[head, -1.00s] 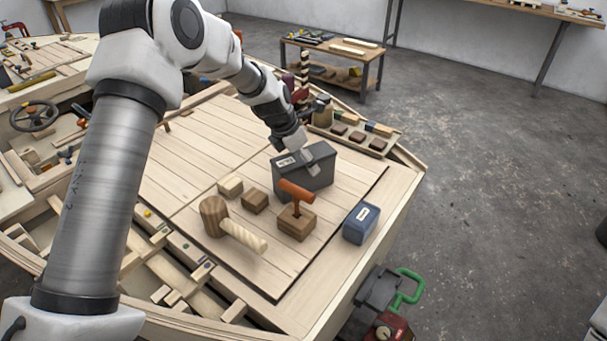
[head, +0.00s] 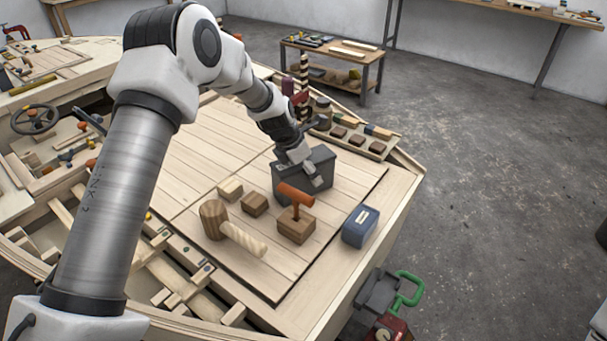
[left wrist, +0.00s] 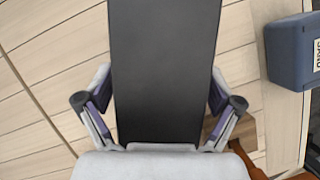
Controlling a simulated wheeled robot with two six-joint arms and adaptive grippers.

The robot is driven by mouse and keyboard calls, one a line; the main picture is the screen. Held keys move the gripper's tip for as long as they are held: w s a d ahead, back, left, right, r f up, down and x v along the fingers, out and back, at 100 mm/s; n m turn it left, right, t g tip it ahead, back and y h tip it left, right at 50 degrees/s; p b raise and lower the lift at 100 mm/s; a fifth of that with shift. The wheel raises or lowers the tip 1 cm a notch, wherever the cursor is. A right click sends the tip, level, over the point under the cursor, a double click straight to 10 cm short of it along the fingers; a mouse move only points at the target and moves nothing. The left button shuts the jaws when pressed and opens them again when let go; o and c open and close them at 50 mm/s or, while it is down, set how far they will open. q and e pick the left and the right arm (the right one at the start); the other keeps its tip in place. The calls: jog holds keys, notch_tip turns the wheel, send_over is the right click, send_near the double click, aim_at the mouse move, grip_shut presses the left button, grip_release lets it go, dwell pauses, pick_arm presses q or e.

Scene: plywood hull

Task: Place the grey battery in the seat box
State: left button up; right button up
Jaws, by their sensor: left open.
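The grey battery (head: 324,162), a dark grey box, stands upright on the plank deck in the head view. In the left wrist view its dark top (left wrist: 165,60) fills the middle of the picture. My left gripper (head: 308,178) is over the battery, pointing down. In the left wrist view its open fingers (left wrist: 158,103) lie on either side of the battery, and I cannot tell whether they touch it. My gripper hides part of the battery in the head view. I cannot tell which part of the hull is the seat box. My right gripper is not in view.
Close by on the deck are a block with an orange handle (head: 296,222), a blue box (head: 360,226), a wooden mallet (head: 216,222) and two small wood blocks (head: 254,203). A tray of blocks (head: 377,147) lies behind. Open framed bays (head: 165,275) are at front left.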

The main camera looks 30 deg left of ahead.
pick_arm(q)
jog(key=c, duration=1.5)
jog(key=shift+c, duration=0.2)
